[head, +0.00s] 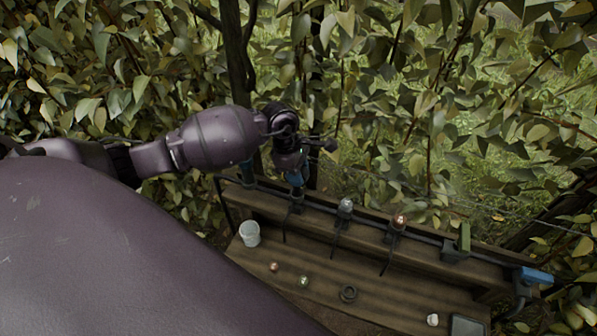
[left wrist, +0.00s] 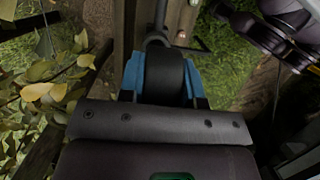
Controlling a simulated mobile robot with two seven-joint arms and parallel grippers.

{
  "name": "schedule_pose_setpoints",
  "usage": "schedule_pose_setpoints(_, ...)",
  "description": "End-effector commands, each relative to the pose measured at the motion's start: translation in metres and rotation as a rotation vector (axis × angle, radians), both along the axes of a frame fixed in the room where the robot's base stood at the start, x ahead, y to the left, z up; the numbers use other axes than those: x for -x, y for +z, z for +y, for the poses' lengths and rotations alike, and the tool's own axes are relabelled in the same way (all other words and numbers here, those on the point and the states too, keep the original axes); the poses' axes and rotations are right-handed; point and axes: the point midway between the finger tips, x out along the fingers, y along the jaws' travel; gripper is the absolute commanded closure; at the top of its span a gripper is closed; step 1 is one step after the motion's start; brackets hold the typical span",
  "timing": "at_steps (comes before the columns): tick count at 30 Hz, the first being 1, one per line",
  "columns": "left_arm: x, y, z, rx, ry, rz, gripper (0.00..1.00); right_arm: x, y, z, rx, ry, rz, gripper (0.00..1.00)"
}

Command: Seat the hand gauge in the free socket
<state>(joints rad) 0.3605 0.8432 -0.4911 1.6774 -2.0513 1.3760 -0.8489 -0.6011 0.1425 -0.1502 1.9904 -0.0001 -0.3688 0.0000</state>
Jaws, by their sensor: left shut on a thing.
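My left gripper (head: 296,178) reaches in from the left, over the left part of the rail on the wooden bench. In the left wrist view its blue fingers (left wrist: 160,78) are shut on a thick black grip, which I take to be the hand gauge (left wrist: 161,82). The rest of the gauge is mostly hidden. A dark socket (head: 297,205) with a hanging strap lies just below the fingers. I cannot tell whether the gauge touches it. The holders to its right carry a silver-topped piece (head: 345,205) and a copper-topped piece (head: 399,221). My right gripper is not in view.
The bench (head: 385,307) carries a white cup (head: 249,233), two small balls, a black ring (head: 348,293), a small white pot (head: 432,319) and a grey box (head: 466,325). A green block (head: 464,237) and a blue piece (head: 536,276) stand along the rail's right. Leafy branches crowd behind.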

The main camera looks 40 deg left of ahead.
Motion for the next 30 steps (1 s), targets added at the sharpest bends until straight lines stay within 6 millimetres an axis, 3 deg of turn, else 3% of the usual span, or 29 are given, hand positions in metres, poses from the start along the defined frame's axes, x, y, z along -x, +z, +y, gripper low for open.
schedule_pose_setpoints(8, 0.000, -0.004, 0.000, 0.000, 0.000, 0.000, 0.96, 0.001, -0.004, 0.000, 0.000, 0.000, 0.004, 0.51)
schedule_pose_setpoints(9, 0.000, -0.003, 0.000, 0.000, 0.000, 0.000, 0.65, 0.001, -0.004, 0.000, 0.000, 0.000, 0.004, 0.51)
schedule_pose_setpoints(15, 0.000, -0.003, 0.000, 0.000, 0.000, 0.000, 0.39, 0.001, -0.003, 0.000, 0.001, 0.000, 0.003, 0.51)
schedule_pose_setpoints(24, 0.000, -0.001, 0.001, 0.000, 0.000, -0.001, 0.39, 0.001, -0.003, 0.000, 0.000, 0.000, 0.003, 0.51)
schedule_pose_setpoints(30, 0.001, 0.021, 0.007, -0.003, -0.001, -0.003, 0.39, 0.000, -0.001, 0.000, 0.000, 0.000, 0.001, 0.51)
